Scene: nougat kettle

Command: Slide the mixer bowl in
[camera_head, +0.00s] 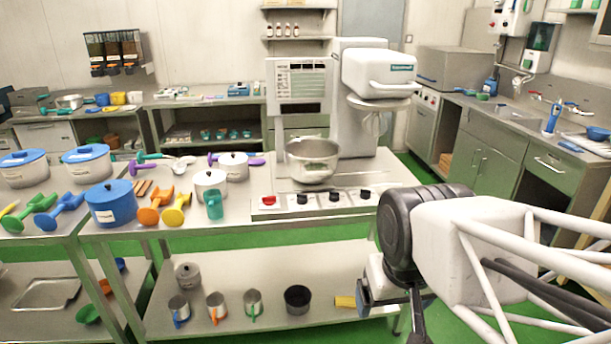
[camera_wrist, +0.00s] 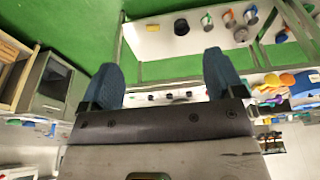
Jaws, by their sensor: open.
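The mixer bowl (camera_head: 312,160) is a shiny metal bowl on the low base in front of the white stand mixer (camera_head: 378,75). It stands left of the mixer head, not directly under it. A whisk-like tool (camera_head: 375,124) hangs under the head. My gripper (camera_head: 385,305) is in front of the bench, low and to the right of the bowl, well apart from it. In the wrist view its two blue fingers (camera_wrist: 163,75) are spread with nothing between them. The bowl cannot be made out in the wrist view.
The mixer base front carries a red button and black knobs (camera_head: 302,199). Left of the bowl stand white pots, a teal cup (camera_head: 214,204), a blue-lidded pot (camera_head: 112,204) and coloured scoops. The lower shelf (camera_head: 230,270) holds several cups. Green floor (camera_head: 440,180) lies open at right.

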